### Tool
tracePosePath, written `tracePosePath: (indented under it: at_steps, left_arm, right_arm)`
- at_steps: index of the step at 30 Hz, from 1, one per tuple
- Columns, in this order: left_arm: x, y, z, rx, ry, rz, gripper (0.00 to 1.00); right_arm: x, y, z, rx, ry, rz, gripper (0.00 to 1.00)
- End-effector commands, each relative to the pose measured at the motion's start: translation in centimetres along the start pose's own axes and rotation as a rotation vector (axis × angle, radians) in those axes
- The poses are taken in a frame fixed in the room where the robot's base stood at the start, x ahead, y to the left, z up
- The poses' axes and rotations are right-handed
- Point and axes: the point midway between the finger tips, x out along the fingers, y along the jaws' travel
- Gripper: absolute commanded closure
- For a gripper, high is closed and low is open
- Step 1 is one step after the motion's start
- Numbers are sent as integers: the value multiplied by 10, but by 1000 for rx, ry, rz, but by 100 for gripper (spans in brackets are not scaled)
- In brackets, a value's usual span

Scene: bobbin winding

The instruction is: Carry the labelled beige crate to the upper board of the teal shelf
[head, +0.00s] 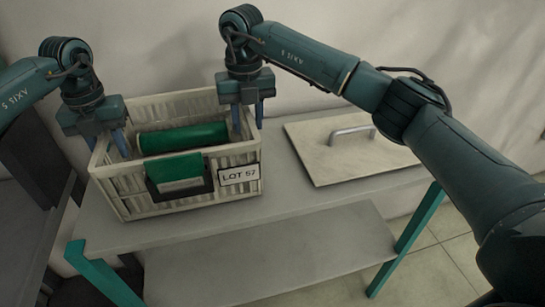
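The beige slatted crate (137,195) bears a white "LOT 57" label (239,175) at its front right. It appears to rest upright on the left part of the grey upper board (290,200) of the teal-legged shelf (420,225). A green roll (183,138) lies inside it. My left gripper (106,143) is at the crate's left wall, and my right gripper (248,116) is at its right wall. Each has its blue fingers spread apart, one inside the crate and one outside. I see no clear pressing on the walls; the lower fingertips are partly hidden.
A flat beige panel with a metal handle (350,131) lies on the upper board right of the crate. A green and black piece (178,172) sits at the crate's front. The lower board (270,260) looks bare. Dark furniture (35,150) stands close at left; a wall is behind.

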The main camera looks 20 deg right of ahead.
Motion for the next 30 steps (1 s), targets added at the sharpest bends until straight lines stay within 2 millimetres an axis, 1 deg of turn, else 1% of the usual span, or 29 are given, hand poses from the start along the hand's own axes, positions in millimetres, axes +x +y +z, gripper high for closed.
tracePosePath:
  at_steps: [2, 5, 8, 15, 18, 21, 26, 29, 30]
  left_arm:
    - [-2, 0, 0, 0, 0, 0, 67]
    - [-10, 0, 0, 0, -1, 0, 67]
    - [-26, 0, 1, 0, -4, 0, 67]
    - [-78, 0, 1, -1, -5, 0, 67]
    - [-96, -1, 0, 1, -3, 0, 67]
    - [-109, 0, 0, -1, -1, 0, 67]
    - [-119, 0, 0, 0, 0, 0, 67]
    - [-121, 0, 0, 0, 0, 0, 67]
    - [-121, 0, 0, 0, 0, 0, 67]
  right_arm:
    - [0, 0, 0, 0, 0, 0, 67]
    - [0, 0, 0, 0, 0, 0, 67]
    - [0, 0, 0, 0, 0, 0, 67]
    - [0, 0, 0, 0, 0, 0, 67]
    - [0, 0, 0, 0, 0, 0, 67]
    - [0, 0, 0, 0, 0, 0, 67]
    - [-2, 0, 0, 0, -1, 0, 67]
    - [-11, 0, 1, 1, -3, 1, 67]
    - [-17, 0, 1, 1, -4, 1, 67]
